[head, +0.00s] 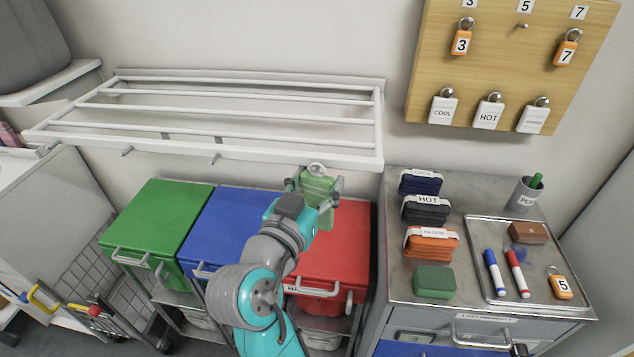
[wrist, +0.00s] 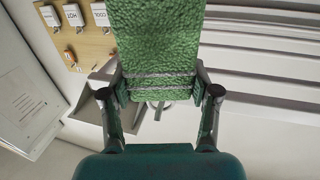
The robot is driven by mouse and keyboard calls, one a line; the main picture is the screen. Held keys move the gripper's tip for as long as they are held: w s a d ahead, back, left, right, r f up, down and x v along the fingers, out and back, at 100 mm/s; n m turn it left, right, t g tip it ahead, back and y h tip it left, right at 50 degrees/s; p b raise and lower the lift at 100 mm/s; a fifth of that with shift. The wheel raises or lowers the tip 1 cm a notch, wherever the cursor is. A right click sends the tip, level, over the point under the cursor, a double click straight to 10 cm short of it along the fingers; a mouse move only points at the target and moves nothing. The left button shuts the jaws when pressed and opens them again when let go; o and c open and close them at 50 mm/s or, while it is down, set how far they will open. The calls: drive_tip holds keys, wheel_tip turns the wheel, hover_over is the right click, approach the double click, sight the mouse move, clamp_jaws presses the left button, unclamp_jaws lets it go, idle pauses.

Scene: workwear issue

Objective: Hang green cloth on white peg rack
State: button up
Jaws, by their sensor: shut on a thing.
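The green cloth (head: 319,184) is held between the fingers of my gripper (head: 316,198), just below the right end of the white peg rack (head: 372,157). A small pale ring-like part shows at its top, against the rack's front edge; I cannot tell whether it is a loop or a peg, or whether it touches. Pegs (head: 216,158) stick out under the rack's front rail farther left. In the wrist view the textured green cloth (wrist: 155,35) extends up out of frame from between both fingers of my gripper (wrist: 158,88), with pale rack bars (wrist: 262,57) to its right.
Green (head: 160,215), blue (head: 222,222) and red (head: 345,240) bins stand below the rack. To the right, a metal cabinet holds folded packs, a green block (head: 434,281) and a tray (head: 477,288). A wooden tag board (head: 490,60) hangs on the wall.

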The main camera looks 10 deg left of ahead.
idle(0.4)
drive_tip(key=o, duration=1.1)
drive_tip(key=shift+s, duration=0.1)
drive_tip(key=v, duration=1.1)
drive_tip(key=shift+s+a, duration=0.1)
drive_tip(key=shift+s, duration=0.3)
